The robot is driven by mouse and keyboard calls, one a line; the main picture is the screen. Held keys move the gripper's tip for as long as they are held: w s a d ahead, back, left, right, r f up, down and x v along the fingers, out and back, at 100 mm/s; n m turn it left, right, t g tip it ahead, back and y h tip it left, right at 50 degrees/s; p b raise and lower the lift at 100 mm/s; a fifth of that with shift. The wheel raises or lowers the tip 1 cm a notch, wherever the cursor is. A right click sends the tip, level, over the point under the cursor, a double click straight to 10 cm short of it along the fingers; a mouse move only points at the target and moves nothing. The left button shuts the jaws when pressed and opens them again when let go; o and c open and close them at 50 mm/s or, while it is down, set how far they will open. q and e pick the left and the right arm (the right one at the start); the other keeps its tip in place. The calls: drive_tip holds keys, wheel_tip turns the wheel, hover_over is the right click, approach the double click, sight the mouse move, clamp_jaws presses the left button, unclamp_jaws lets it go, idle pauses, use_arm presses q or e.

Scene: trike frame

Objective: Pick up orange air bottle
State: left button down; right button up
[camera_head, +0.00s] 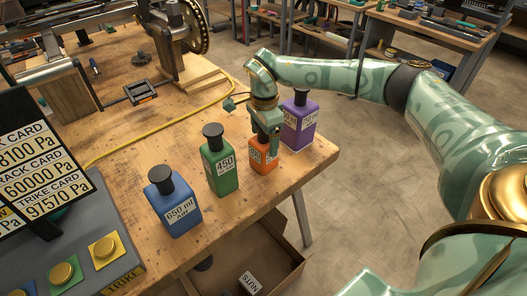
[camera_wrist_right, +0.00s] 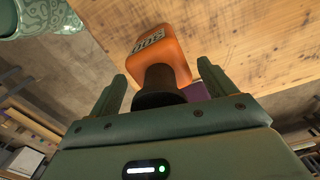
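The orange air bottle (camera_head: 263,158) stands upright on the wooden workbench, between the green 450 bottle (camera_head: 220,165) and the purple bottle (camera_head: 300,122). My right gripper (camera_head: 267,130) is over it from above and hides its top in the head view. In the right wrist view, the orange bottle (camera_wrist_right: 160,52) has its black cap (camera_wrist_right: 158,88) between the two open fingers, with a gap on each side. My left gripper is in neither view.
A blue 650 ml bottle (camera_head: 173,205) stands at the front. The workbench (camera_head: 125,175) ends just right of the bottles. A bin (camera_head: 250,262) with a nuts label sits below. A yellow cable (camera_head: 150,134) crosses the bench, and a sign with pressure cards (camera_head: 45,165) stands at left.

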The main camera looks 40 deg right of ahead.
drive_tip(key=c, duration=1.3)
drive_tip(key=shift+r, duration=0.1)
drive_tip(key=shift+c, duration=0.2)
